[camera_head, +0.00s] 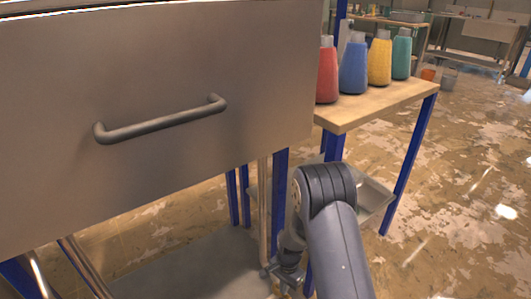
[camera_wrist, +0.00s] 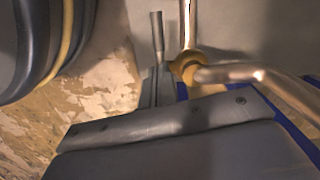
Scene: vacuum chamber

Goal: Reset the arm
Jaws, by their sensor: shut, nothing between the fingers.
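My arm comes up from the bottom of the head view, bends at a dark ringed joint and hangs down in front of the small wooden table. My gripper (camera_head: 286,280) is at its lower end, low beside the blue table legs, small and partly hidden by my arm. It is shut and holds nothing. It is well below and to the right of the grey front panel (camera_head: 60,75) and its bar handle (camera_head: 160,123), apart from both.
Red (camera_head: 327,75), blue (camera_head: 353,68), yellow (camera_head: 379,62) and green (camera_head: 401,57) bottles stand on the wooden table (camera_head: 375,108). A grey tray (camera_head: 372,203) sits below it. Metal pipes (camera_wrist: 230,74) are close in the wrist view. Worn floor (camera_head: 465,180) is open at right.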

